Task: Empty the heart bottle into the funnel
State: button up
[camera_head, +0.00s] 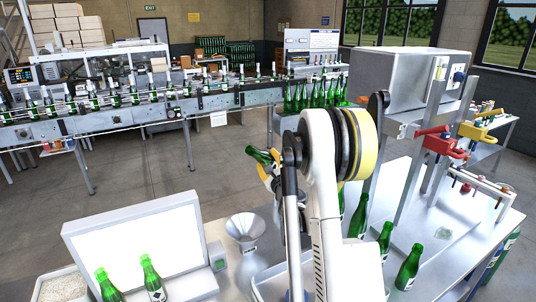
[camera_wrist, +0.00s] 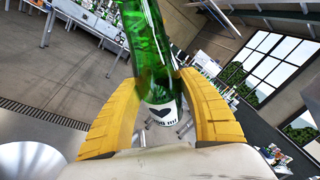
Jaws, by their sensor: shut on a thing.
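The heart bottle (camera_wrist: 150,55) is green glass with a white label bearing a black heart. My gripper (camera_wrist: 157,100) has its two yellow fingers shut around it. In the head view the bottle (camera_head: 261,157) is tilted well off upright, held in the air by my gripper (camera_head: 268,170), which my arm partly hides. The metal funnel (camera_head: 242,226) stands on the bench below the bottle and slightly left, apart from it. A round grey metal surface at the lower left of the wrist view may be the funnel; I cannot tell.
A bright white panel (camera_head: 137,246) stands left of the funnel, with two green bottles (camera_head: 152,277) before it. Several green bottles (camera_head: 408,267) stand on the bench at right, near a grey machine (camera_head: 412,80) and red clamp (camera_head: 440,142). A bottle conveyor runs behind, across the floor.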

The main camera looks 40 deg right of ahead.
jog(key=shift+r+m+p, duration=0.15)
jog(key=shift+m+p, duration=0.4)
jog(key=shift+m, duration=0.65)
jog(key=m+g+y, duration=0.1)
jog(key=m, duration=0.2)
jog(key=shift+b, duration=0.3)
jog(key=shift+m+g+y, duration=0.3)
jog(key=shift+m+y, duration=0.1)
jog(key=shift+m, duration=1.3)
